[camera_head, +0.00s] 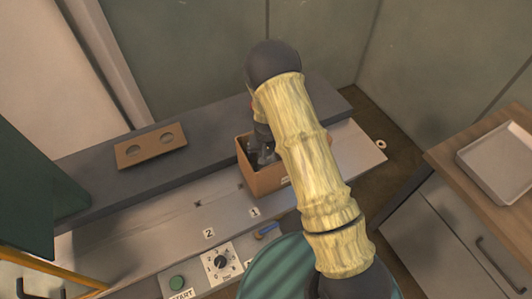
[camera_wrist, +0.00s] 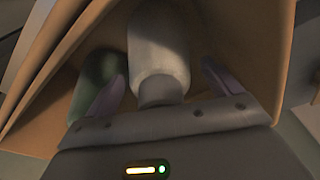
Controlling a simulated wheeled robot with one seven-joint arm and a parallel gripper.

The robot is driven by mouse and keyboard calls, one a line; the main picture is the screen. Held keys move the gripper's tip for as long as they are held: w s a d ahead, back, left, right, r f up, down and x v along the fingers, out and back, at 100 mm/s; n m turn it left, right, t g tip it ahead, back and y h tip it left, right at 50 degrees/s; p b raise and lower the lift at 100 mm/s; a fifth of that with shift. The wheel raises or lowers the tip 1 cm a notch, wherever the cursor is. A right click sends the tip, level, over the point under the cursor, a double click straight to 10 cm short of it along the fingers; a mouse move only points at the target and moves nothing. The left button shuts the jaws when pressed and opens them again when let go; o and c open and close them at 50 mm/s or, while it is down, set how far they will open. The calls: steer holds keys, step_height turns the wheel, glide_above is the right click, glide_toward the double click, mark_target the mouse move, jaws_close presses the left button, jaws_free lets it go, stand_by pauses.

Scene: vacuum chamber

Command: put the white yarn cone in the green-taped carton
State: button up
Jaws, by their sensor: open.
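A brown open carton (camera_head: 270,181) stands on the metal bench in the head view, and its cardboard walls (camera_wrist: 245,60) surround my gripper in the wrist view. No green tape can be made out on it. My gripper (camera_wrist: 163,72) is open inside the carton, fingers on either side of a pale, rounded object (camera_wrist: 158,45) with a narrower near end. It looks like the white yarn cone, but I cannot be sure. A dark green object (camera_wrist: 96,75) lies to its left, partly behind the left finger. In the head view my arm hides much of the carton's inside.
A brown block with two round holes (camera_head: 150,145) lies on the dark ledge left of the carton. A control panel with a dial (camera_head: 220,261) and green button (camera_head: 177,283) is in front. A grey tray (camera_head: 498,162) rests on the wooden counter at right.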

steer(key=r, duration=0.4)
steer(key=s+r+b, duration=0.1)
steer(key=r, duration=0.3)
steer(key=r+b, duration=0.1)
steer(key=r, duration=0.3)
steer(key=shift+s, duration=0.4)
steer(key=s+d+r, duration=0.5)
steer(key=s, duration=0.4)
steer(key=s+d+r, duration=0.6)
steer(key=s, duration=0.3)
steer(key=shift+s+r+t, duration=0.3)
steer(key=shift+s+t, duration=0.05)
steer(key=shift+t, duration=0.05)
steer(key=shift+w+d, duration=0.1)
